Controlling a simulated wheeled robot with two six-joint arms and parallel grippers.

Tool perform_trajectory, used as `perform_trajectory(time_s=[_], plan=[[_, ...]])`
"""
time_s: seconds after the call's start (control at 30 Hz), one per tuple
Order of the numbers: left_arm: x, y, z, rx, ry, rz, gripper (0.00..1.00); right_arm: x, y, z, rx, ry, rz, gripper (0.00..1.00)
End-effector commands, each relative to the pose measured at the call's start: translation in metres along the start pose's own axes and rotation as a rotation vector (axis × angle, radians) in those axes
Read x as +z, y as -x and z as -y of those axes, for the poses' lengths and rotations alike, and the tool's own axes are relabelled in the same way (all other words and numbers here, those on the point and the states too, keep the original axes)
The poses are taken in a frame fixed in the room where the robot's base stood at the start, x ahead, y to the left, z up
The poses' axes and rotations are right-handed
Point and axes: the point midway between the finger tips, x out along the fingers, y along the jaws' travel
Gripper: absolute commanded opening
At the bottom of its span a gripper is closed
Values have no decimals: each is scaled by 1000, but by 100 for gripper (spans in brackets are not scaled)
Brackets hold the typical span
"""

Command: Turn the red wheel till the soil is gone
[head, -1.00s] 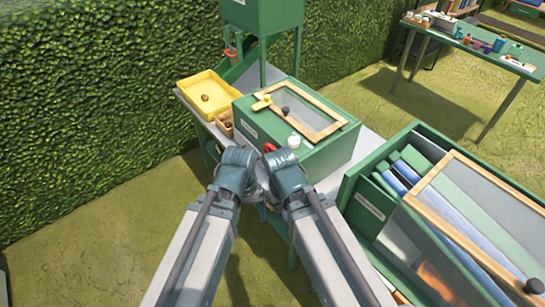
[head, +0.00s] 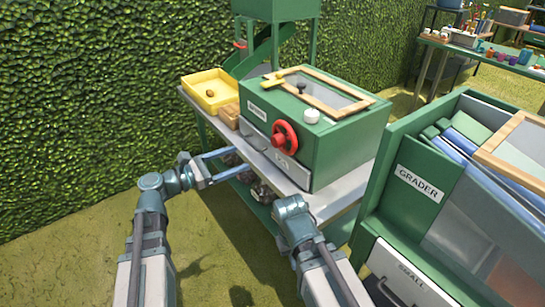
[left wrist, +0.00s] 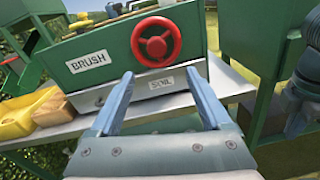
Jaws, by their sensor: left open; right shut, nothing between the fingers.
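The red wheel (head: 285,137) is on the front of a green box (head: 345,140) labelled BRUSH. Soil inside the box is hidden.
A yellow tray (head: 205,104) with a brown bulb-like thing (head: 210,93) and a small wooden box (head: 229,116) stand left of the green box. A large green box labelled GRADER (head: 398,207) stands close on the right. The hedge (head: 80,110) is behind.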

Motion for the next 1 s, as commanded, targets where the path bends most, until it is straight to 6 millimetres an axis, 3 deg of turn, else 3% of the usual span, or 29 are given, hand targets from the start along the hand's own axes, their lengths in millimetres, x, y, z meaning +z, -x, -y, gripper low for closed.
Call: perform_trajectory(time_s=[0.2, 0.37, 0.8, 1.0], plan=[[1, 3, -6, 18, 31, 23, 81, 0, -3, 0, 0, 0, 0, 0], [1, -11, -6, 15, 29, 22, 81, 0, -3, 0, 0, 0, 0, 0], [3, -98, -8, 13, 28, 21, 81, 0, -3, 0, 0, 0, 0, 0], [3, -124, -7, 14, 27, 21, 81, 0, -3, 0, 0, 0, 0, 0]])
